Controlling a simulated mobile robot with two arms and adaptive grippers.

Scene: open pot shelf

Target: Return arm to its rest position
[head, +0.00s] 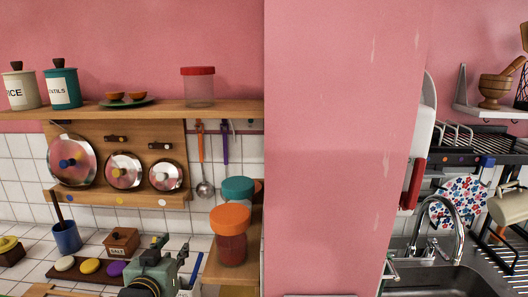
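My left gripper (158,249), grey-green with a dark wrist and a yellow ring, shows at the bottom of the head view, left of the middle. It is over the white tiled counter, in front of the lower part of the wall. I see it from behind, and whether its fingers are open or shut does not show. I see nothing held in it. My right gripper is not in view.
A wooden shelf (225,112) holds canisters and a red-lidded jar (198,87). Pot lids (72,162) hang below. Orange-lidded (230,233) and teal-lidded jars (238,190) stand right of the gripper. A pink wall (340,150) separates the sink (435,283).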

